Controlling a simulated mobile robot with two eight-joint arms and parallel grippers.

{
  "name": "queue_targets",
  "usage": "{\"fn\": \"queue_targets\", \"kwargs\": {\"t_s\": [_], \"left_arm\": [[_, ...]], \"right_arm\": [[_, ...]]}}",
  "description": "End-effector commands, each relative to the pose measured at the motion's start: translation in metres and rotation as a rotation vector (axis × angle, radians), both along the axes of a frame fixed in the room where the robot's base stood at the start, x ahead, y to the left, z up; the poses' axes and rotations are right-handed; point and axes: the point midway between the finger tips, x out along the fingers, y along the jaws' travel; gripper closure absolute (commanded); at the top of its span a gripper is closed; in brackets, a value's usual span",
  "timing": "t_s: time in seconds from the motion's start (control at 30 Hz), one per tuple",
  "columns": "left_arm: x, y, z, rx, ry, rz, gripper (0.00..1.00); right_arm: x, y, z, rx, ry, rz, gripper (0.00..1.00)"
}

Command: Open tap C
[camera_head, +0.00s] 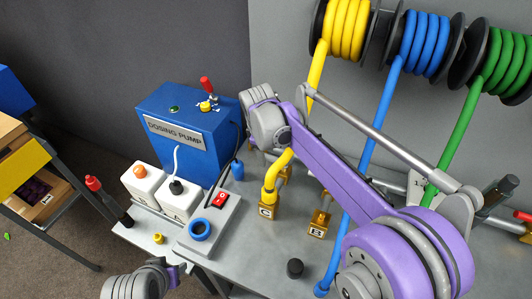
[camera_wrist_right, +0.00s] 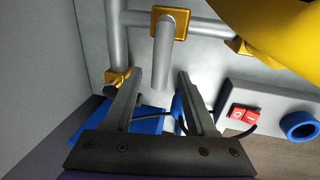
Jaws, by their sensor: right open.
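Tap C seems to be the brass block (camera_head: 268,211) whose small label reads like C, below the end of the yellow hose (camera_head: 270,184) in the head view. My right arm reaches across the bench, its wrist above and behind this block; the wrist hides most of the gripper there. In the right wrist view my right gripper (camera_wrist_right: 160,76) is open. A grey pipe or lever (camera_wrist_right: 163,62) under a brass fitting (camera_wrist_right: 170,20) shows between its fingertips; I cannot tell whether they touch it. Only a link of my left arm shows, at the bottom left.
A brass block marked B (camera_head: 318,226) stands to the right. The blue dosing pump (camera_head: 185,125), white bottles (camera_head: 180,200) and a grey box with a red switch (camera_head: 220,200) stand left. Blue (camera_head: 382,115) and green (camera_head: 465,135) hoses hang at the right.

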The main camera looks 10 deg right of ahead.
Motion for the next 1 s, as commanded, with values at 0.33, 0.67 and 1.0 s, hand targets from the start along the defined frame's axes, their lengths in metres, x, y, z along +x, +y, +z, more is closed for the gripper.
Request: {"fn": "queue_targets", "kwargs": {"t_s": [0.33, 0.67, 1.0], "left_arm": [[0.0000, 0.0000, 0.0000, 0.000, 0.000, 0.000, 0.50], [0.0000, 0.0000, 0.0000, 0.000, 0.000, 0.000, 0.50], [0.0000, 0.0000, 0.0001, 0.000, 0.000, 0.000, 0.50]], "right_arm": [[0.0002, -0.0004, -0.0015, 0.000, 0.000, 0.000, 0.54], [0.0001, -0.0003, -0.0014, 0.000, 0.000, 0.000, 1.00], [0.0002, -0.0004, -0.0012, 0.000, 0.000, 0.000, 1.00]]}}
